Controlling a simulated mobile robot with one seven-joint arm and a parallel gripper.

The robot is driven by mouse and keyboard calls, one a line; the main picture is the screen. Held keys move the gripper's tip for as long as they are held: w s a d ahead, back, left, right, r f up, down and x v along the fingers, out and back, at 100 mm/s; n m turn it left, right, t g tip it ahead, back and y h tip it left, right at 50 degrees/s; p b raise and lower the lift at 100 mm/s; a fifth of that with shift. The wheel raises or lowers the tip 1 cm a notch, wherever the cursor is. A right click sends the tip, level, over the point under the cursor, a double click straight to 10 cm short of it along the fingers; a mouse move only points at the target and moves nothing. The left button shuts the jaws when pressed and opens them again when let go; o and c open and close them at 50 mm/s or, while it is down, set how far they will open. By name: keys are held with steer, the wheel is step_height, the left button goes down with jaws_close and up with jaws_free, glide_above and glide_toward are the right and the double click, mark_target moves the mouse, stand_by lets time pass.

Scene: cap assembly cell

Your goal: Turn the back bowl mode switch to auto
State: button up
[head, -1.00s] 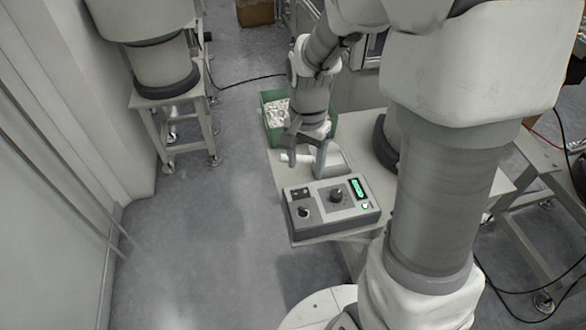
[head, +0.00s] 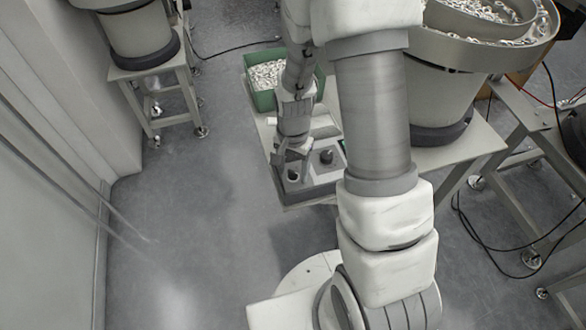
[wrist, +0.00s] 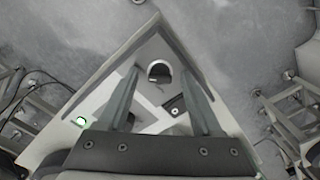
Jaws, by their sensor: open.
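A grey control box (head: 318,190) sits at the near end of the bench. Two dark knobs stand on its top: a left knob (head: 293,175) and a right knob (head: 326,157). I cannot read which is the back bowl mode switch, nor its setting. My gripper (head: 290,172) is over the left part of the box, at the left knob. In the wrist view my gripper (wrist: 161,72) is open, its two fingers on either side of a round knob (wrist: 158,72). I cannot tell whether they touch it. My arm hides the box's right part in the head view.
A green bin (head: 262,98) of pale parts stands at the bench's far end. A large feeder bowl (head: 445,50) is to the right, another bowl (head: 140,40) on a stand at the upper left. Open floor (head: 210,210) lies left of the bench.

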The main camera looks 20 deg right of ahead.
jaws_close()
stand_by(0.4)
steer(key=shift+n, duration=0.3)
steer(key=n, duration=0.3)
steer(key=shift+n, duration=0.3)
steer(key=n, duration=0.4)
steer(key=shift+n, duration=0.3)
steer(key=n, duration=0.4)
steer(key=shift+n, duration=0.3)
steer(key=shift+n+p, duration=0.75)
steer(key=shift+n, duration=1.45)
